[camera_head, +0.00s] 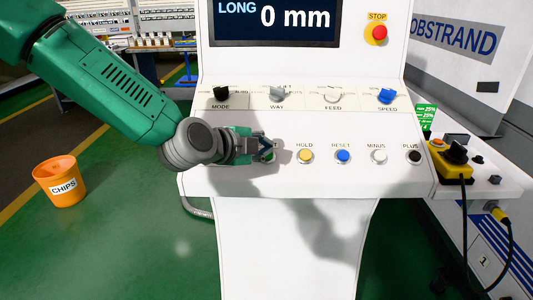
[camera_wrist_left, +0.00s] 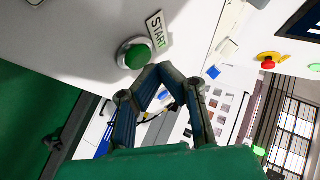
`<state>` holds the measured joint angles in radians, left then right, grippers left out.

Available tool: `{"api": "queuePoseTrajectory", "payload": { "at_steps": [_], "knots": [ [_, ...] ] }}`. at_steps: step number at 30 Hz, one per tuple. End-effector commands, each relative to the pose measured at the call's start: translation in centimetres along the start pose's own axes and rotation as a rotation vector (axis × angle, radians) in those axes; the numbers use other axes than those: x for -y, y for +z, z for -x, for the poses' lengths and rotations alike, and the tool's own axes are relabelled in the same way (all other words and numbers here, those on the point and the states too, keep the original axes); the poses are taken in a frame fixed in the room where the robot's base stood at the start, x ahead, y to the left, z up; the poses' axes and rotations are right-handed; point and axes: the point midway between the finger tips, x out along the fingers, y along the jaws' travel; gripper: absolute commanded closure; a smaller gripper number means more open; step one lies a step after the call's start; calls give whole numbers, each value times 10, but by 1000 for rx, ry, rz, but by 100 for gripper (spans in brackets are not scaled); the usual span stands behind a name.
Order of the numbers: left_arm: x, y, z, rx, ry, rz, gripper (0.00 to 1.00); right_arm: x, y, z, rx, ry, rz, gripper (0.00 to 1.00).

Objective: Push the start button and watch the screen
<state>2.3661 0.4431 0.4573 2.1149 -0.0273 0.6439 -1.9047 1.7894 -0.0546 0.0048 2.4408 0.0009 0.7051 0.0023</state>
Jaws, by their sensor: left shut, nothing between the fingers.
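The green START button (camera_wrist_left: 136,57), in a silver ring with a START label (camera_wrist_left: 156,30) beside it, shows in the left wrist view. My left gripper (camera_wrist_left: 157,71) is shut and empty, its fingertips just beside the button in that view; I cannot tell whether they touch it. In the head view my left gripper (camera_head: 267,154) is at the left end of the button row and mostly hides the START button. The screen (camera_head: 275,20) on the white console reads LONG 0 mm. My right gripper is not in view.
To the right are the yellow HOLD (camera_head: 305,156), blue RESET (camera_head: 343,156), MINUS (camera_head: 379,156) and PLUS (camera_head: 414,157) buttons. Knobs line the row above. A red STOP button (camera_head: 379,32) is beside the screen. An orange CHIPS bin (camera_head: 60,187) stands on the green floor.

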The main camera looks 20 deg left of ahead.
Motion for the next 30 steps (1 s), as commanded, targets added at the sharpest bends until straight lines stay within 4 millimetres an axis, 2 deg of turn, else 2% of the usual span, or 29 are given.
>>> {"api": "queuePoseTrajectory", "payload": {
  "at_steps": [30],
  "knots": [
    [-7,3,-9,0,0,-1,100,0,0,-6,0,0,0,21]
  ]
}}
